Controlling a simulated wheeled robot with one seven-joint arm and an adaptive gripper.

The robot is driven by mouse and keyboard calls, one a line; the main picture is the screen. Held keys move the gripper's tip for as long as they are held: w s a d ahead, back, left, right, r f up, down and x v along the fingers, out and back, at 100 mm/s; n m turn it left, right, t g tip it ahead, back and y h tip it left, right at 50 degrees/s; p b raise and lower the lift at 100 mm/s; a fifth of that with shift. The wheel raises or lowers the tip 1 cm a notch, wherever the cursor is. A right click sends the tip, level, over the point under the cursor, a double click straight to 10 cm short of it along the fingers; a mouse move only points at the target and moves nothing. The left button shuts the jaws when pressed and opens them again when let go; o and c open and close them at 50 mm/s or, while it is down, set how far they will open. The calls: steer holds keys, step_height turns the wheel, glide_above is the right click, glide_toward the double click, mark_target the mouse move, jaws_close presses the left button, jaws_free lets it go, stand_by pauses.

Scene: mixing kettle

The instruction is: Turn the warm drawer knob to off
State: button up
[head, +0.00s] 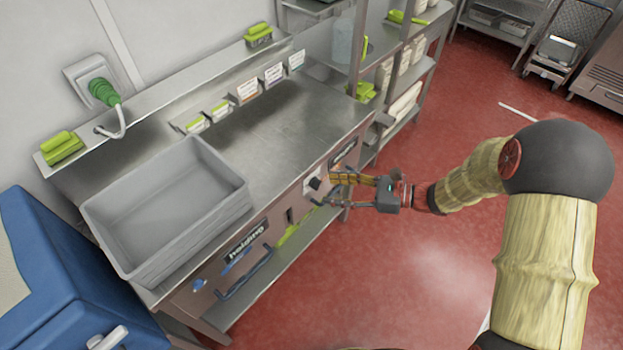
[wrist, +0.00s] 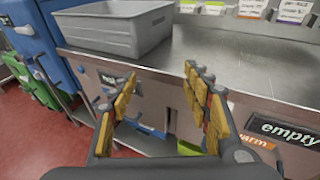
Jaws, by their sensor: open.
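My gripper (head: 327,191) is open and empty, its two fingers pointing at the front of the steel counter. In the head view a dark knob (head: 315,183) on a pale plate shows on the counter front, just beyond the fingertips. I cannot tell whether they touch it or which way it is turned. In the wrist view my gripper (wrist: 160,76) spreads its yellow-padded fingers before the counter front. The orange "warm" label (wrist: 262,143) and the black "empty" label (wrist: 285,130) lie right of the right finger. The knob cannot be made out there.
A grey tub (head: 180,200) stands on the counter (head: 300,115). A drawer handle (head: 245,275) sticks out at the lower left front. A blue bin (head: 60,270) is at the left. Shelves (head: 410,75) stand behind. The red floor (head: 400,270) right of the counter is clear.

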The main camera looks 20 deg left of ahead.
steer(key=w+a+f+m+t+y, duration=0.1)
steer(key=w+f+m+t, duration=0.3)
steer(key=f, duration=0.3)
steer(key=m+t+p, duration=0.1)
steer(key=m+t, duration=0.3)
steer(key=m, duration=0.3)
glide_toward(316, 184)
steer(key=x, duration=0.7)
steer(key=shift+w+f+b, duration=0.25)
steer(key=shift+w+b, duration=0.1)
steer(key=shift+b, duration=0.1)
steer(key=shift+a, duration=0.15)
steer(key=shift+c, duration=0.8)
jaws_close()
